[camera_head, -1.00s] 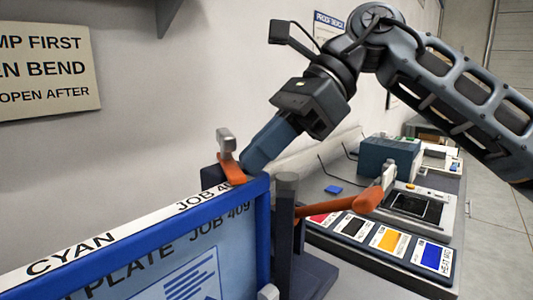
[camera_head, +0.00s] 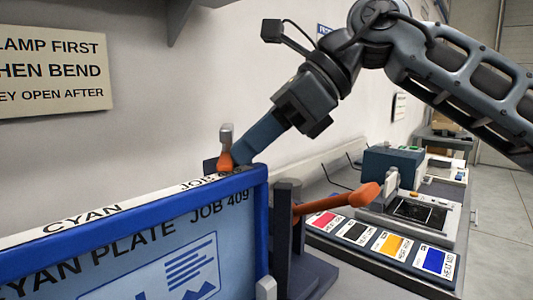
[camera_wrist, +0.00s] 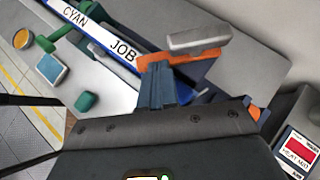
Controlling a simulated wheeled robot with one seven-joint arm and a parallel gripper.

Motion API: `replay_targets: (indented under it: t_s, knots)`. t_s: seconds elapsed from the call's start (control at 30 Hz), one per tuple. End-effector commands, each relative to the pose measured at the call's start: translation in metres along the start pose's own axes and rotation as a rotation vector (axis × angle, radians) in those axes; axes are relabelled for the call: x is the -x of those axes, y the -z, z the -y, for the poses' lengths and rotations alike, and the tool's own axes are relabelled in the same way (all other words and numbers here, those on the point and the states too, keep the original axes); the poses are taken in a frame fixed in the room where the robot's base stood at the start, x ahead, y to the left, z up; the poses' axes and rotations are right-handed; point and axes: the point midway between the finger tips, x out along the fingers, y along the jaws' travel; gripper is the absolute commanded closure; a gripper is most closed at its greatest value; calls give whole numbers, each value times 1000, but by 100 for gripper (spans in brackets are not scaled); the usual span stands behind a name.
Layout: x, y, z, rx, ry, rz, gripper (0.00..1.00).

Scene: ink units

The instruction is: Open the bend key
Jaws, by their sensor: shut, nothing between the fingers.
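A small orange lever with a grey grip (camera_head: 226,150), likely the bend key, stands at the top right corner of the blue-framed cyan plate (camera_head: 150,205). In the wrist view its orange arm (camera_wrist: 182,57) and grey grip (camera_wrist: 198,40) lie just past my fingertips. My gripper (camera_head: 242,158) is shut and empty, with its blue fingers beside the orange lever, touching it or very close. The fingers also show in the wrist view (camera_wrist: 155,72). A longer orange lever (camera_head: 340,203) sticks out to the right from a dark post.
A strip of ink cards (camera_head: 378,244) and a grey-blue machine (camera_head: 392,165) are on the bench at right. A wall sign (camera_head: 50,70) hangs at left. The dark post (camera_head: 287,225) stands right of the plate.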

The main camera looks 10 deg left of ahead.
Motion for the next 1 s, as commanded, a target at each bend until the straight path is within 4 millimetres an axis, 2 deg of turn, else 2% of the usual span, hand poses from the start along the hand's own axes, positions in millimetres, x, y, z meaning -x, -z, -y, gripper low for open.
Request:
replay_targets:
  t_s: [0.5, 1.0]
  knots:
    - [-20, -14, -6, 7, -7, -2, 100]
    - [-29, -25, -8, 7, -6, -1, 100]
